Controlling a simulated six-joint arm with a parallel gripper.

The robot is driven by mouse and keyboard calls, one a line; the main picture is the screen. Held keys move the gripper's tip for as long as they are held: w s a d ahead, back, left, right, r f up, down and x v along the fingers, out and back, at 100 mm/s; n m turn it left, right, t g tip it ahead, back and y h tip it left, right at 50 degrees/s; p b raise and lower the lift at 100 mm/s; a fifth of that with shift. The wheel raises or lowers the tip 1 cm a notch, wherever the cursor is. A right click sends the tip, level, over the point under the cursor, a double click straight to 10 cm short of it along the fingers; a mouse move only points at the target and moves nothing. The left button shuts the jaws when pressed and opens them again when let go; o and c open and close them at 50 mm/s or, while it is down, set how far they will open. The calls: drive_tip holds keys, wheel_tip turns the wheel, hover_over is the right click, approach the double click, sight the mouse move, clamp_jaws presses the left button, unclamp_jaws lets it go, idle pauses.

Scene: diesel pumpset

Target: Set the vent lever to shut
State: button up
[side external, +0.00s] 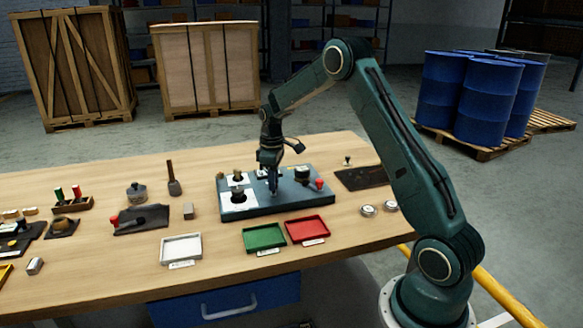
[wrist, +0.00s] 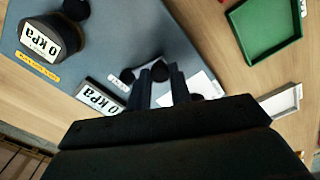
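The blue-grey panel (side external: 290,199) lies on the bench, with several black knobs and white plates on it. My gripper (side external: 273,187) points down over the middle of the panel. In the wrist view, my gripper's two fingers (wrist: 160,72) stand a little apart, with a round black knob between or just beyond their tips. Whether they touch it is unclear. Another black knob (wrist: 127,76) is just left of the fingers, beside a small pale label too blurred to read surely. I cannot tell which knob belongs to the vent lever, and its setting is hidden.
A black gauge block (wrist: 62,32) reading 0 kPa stands on the panel, and a second 0 kPa plate (wrist: 99,97) is nearer the fingers. A red knob (side external: 319,184) is at the panel's right. Green (side external: 264,237), red (side external: 307,229) and white (side external: 181,248) trays lie in front.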

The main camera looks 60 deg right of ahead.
clamp_jaws()
drive_tip(key=shift+w+m, duration=0.15)
drive_tip(key=shift+m, duration=0.15)
drive_tip(key=shift+w+a+m, duration=0.25)
drive_tip(key=shift+w+m, duration=0.25)
drive_tip(key=shift+m, duration=0.6)
drive_tip(key=w+m, duration=0.1)
drive_tip(key=m, duration=0.1)
drive_tip(key=shift+w+a+m, duration=0.1)
drive_tip(key=shift+w+m, duration=0.05)
drive_tip(key=shift+m, duration=0.15)
drive_tip(key=m, duration=0.1)
drive_tip(key=w+m, duration=0.1)
drive_tip(key=m, duration=0.1)
drive_tip(key=shift+w, duration=0.3)
drive_tip(key=shift+w+d+m, duration=0.15)
drive_tip(key=shift+w+m, duration=0.15)
drive_tip(key=shift+m, duration=0.5)
drive_tip(key=shift+w+d+m, duration=0.15)
drive_tip(key=shift+w+m, duration=0.15)
drive_tip(key=shift+m, duration=0.5)
